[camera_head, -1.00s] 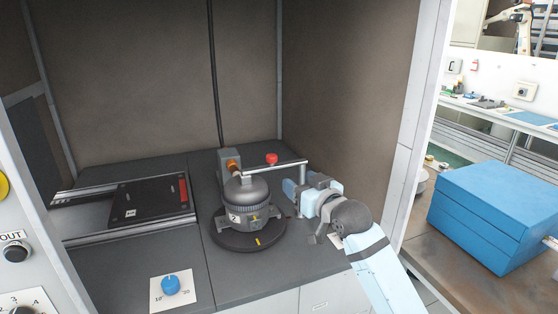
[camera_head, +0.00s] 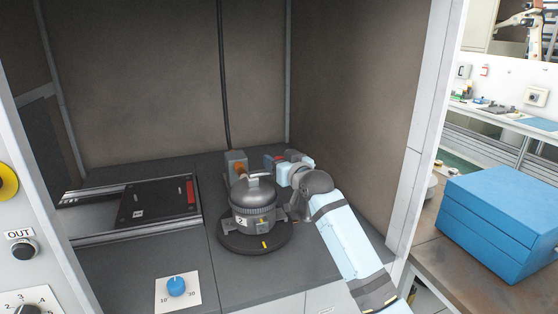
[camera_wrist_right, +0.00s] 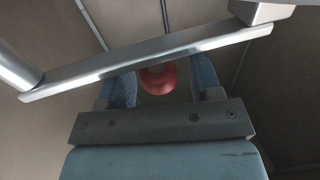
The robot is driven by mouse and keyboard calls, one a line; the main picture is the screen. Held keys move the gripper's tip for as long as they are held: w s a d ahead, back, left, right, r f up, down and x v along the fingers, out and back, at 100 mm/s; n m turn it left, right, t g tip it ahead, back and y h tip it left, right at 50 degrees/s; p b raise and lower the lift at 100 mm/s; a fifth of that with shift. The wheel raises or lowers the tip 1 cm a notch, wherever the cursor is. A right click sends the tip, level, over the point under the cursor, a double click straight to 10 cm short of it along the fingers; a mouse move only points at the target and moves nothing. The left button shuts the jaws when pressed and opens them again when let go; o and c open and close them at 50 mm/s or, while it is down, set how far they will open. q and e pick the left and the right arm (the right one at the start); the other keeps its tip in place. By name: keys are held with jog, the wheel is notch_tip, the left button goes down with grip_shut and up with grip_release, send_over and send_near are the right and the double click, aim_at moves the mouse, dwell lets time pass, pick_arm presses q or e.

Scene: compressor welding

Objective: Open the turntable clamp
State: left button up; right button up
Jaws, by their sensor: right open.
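The turntable (camera_head: 281,244) is a dark disc carrying a rounded grey compressor (camera_head: 254,206) marked 2. The clamp's silver bar (camera_head: 240,178) passes over the top of the compressor, and it crosses the right wrist view (camera_wrist_right: 110,70) at a slant. The clamp's red knob (camera_wrist_right: 158,78) shows just past the bar, between the two blue fingers of my right gripper (camera_wrist_right: 168,88). The fingers are apart, one to each side of the knob; I cannot tell whether they touch it. In the head view my right gripper (camera_head: 278,161) is behind the compressor. My left gripper is not in view.
A black sliding plate (camera_head: 150,202) with a red strip lies left of the turntable. A blue dial (camera_head: 176,286) is at the front. The booth's back wall and right wall are close to my right arm. A blue box (camera_head: 500,220) stands outside on the right.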

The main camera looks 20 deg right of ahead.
jog(key=shift+w, duration=0.15)
grip_shut()
